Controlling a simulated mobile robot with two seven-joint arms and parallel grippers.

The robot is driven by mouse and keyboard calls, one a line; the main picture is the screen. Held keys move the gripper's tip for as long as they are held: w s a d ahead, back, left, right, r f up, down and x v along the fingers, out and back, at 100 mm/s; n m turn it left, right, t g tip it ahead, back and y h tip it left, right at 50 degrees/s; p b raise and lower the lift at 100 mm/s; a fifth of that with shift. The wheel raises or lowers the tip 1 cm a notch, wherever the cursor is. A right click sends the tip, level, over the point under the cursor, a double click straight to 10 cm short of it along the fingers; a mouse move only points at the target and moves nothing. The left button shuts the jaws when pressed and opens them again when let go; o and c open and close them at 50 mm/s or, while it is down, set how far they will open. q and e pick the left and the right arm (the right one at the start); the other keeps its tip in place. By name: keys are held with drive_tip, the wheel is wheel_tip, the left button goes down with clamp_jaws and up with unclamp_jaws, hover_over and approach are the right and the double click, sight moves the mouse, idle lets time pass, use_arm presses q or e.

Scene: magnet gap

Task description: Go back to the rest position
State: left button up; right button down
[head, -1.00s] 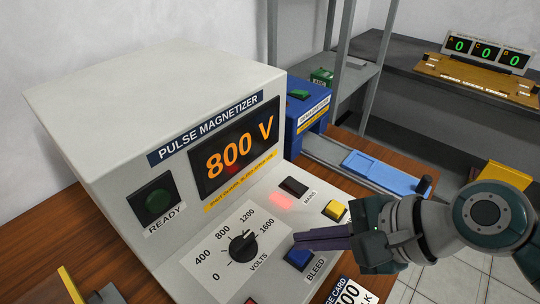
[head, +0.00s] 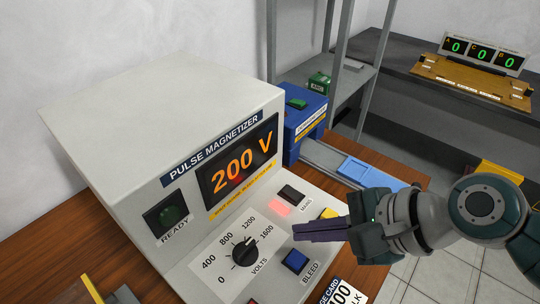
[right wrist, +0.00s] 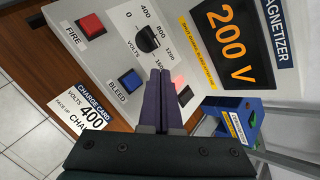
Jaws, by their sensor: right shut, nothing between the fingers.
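My right gripper (head: 297,232) is shut and empty. Its purple fingers hang in front of the magnetizer's sloped panel, between the blue BLEED button (head: 295,260) and the yellow button (head: 330,214). In the right wrist view the closed fingers (right wrist: 160,75) point at the panel, right of the BLEED button (right wrist: 130,81); touching or apart I cannot tell. The pulse magnetizer (head: 130,120) is a pale grey box. Its display (head: 240,170) reads 200 V in orange. The volts knob (head: 244,253) and dark green READY lamp (head: 168,215) are on its front. My left gripper is not in view.
A charge card (right wrist: 85,115) reading 400 volts lies by the panel. A blue machine (head: 300,120) and a rail with a light blue slide (head: 365,172) stand behind on the wooden table (head: 50,240). A back bench holds a counter showing zeros (head: 483,50). Tiled floor lies right.

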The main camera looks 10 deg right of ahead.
idle(0.4)
drive_tip(key=s+d+r+n+g+h, duration=0.1)
drive_tip(key=s+d+r+n+h, duration=0.35)
drive_tip(key=s+n, duration=0.45)
drive_tip(key=s+d+r+n+g+h, duration=0.1)
drive_tip(key=s+d+r+n+h, duration=0.2)
drive_tip(key=s+r+n, duration=0.5)
wheel_tip(320, 180, up, 32)
drive_tip(key=w+n+p, duration=0.1)
drive_tip(key=n+p, duration=0.1)
drive_tip(key=p, duration=3.4)
drive_tip(key=shift+a+y, duration=0.25)
drive_tip(key=shift+y, duration=0.1)
drive_tip(key=shift+w+f, duration=0.1)
